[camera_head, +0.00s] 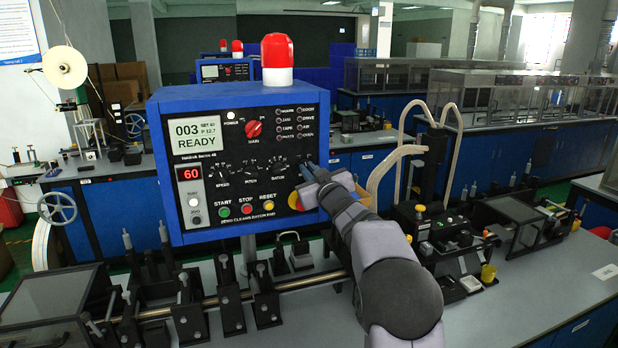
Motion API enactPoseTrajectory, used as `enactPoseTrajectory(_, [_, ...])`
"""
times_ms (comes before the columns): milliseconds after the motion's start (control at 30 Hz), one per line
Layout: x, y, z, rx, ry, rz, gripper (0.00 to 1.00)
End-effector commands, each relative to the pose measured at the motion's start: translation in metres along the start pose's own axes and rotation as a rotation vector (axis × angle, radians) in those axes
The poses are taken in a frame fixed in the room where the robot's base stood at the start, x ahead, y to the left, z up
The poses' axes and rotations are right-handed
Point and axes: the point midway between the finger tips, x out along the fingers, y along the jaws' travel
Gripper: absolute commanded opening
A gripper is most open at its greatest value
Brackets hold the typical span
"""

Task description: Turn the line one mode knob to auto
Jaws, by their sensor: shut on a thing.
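The blue control box (163,180) with a black panel stands at the centre left. Its display (186,136) reads "003" and "READY". A row of small black knobs runs across the panel, including a speed knob (222,171), a pitch knob (250,168) and a batch knob (277,166).
A red main switch (254,129) sits above the knob row. Start (224,212), stop (246,208) and reset (268,206) buttons lie below. A red mushroom button (296,201) is close under my gripper. A red lamp (277,52) tops the box. Bench fixtures stand below and right.

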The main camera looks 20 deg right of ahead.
Motion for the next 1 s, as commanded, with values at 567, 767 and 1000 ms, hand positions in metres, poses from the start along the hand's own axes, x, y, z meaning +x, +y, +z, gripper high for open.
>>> enactPoseTrajectory(567, [0.0,0.0005,-0.0001,-0.273,0.0,0.001,0.0])
enactPoseTrajectory(767, [0.0,0.0006,-0.0004,-0.285,0.0,0.0,0.0])
enactPoseTrajectory(1000, [0.0,0.0006,-0.0004,-0.285,0.0,0.0,0.0])
